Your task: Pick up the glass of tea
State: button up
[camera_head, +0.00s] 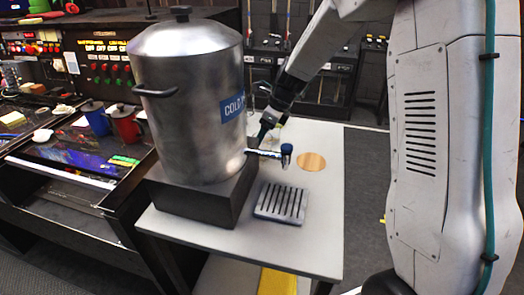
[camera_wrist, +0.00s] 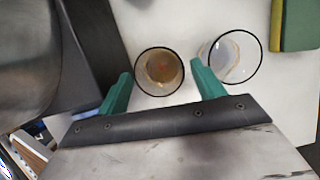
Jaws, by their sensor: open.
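In the wrist view, a round glass of tea (camera_wrist: 160,66) with a dark rim and brown liquid stands on the pale table top. My gripper (camera_wrist: 160,70) is open, with one green fingertip on each side of this glass. The glass lies between the fingertips in the picture; I cannot tell whether they touch it. A second, clear glass (camera_wrist: 238,58) with pale contents stands just right of the right finger. In the head view my gripper (camera_head: 266,131) is behind the metal urn's tap, and the glasses are hidden or too small to tell.
A large metal urn (camera_head: 187,110) on a dark stand (camera_head: 205,201) takes the left of the table (camera_head: 240,250). Its tap (camera_head: 286,152) sticks out over a slatted drip tray (camera_head: 281,204). A round wooden coaster (camera_head: 311,161) lies to the right. A green and yellow block (camera_wrist: 298,25) lies beyond the clear glass.

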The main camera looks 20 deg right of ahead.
aim_at(262, 148)
jog(key=x, duration=0.5)
jog(key=shift+s+d+f, duration=0.1)
jog(key=shift+s+f, duration=0.1)
jog(key=shift+f, duration=0.2)
jog(key=c, duration=0.9)
jog(key=shift+o, duration=0.2)
jog(key=shift+r, duration=0.2)
